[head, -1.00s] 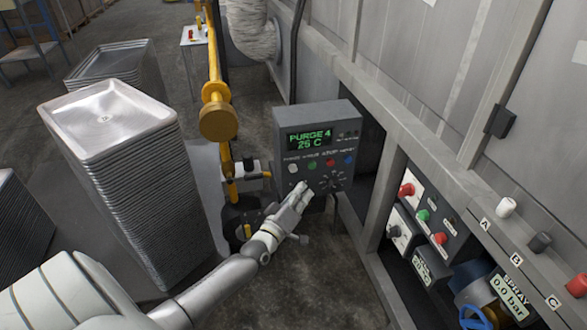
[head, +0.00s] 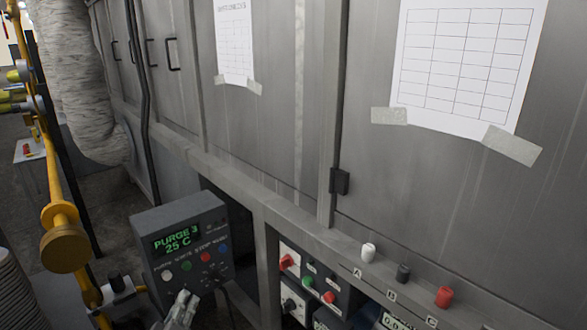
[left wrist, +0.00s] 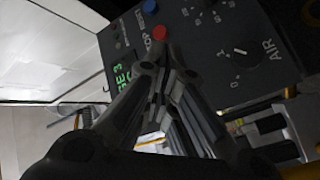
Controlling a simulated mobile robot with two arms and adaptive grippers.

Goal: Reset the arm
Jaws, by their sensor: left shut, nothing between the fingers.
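My left gripper (head: 183,308) shows at the bottom of the head view, in front of the lower part of a grey control box (head: 183,246). It is shut and empty. The box has a green display reading "PURGE 3 25 C" and a row of white, green, red and blue buttons. In the left wrist view my left gripper's closed fingertips (left wrist: 168,62) are close to the box's face (left wrist: 205,45), near the red button (left wrist: 160,33). I cannot tell whether they touch it. My right gripper is in neither view.
A yellow pipe (head: 65,240) with a round flange stands left of the box. A large grey cabinet (head: 270,140) with taped papers fills the back and right. A ledge holds white, dark and red knobs (head: 443,297).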

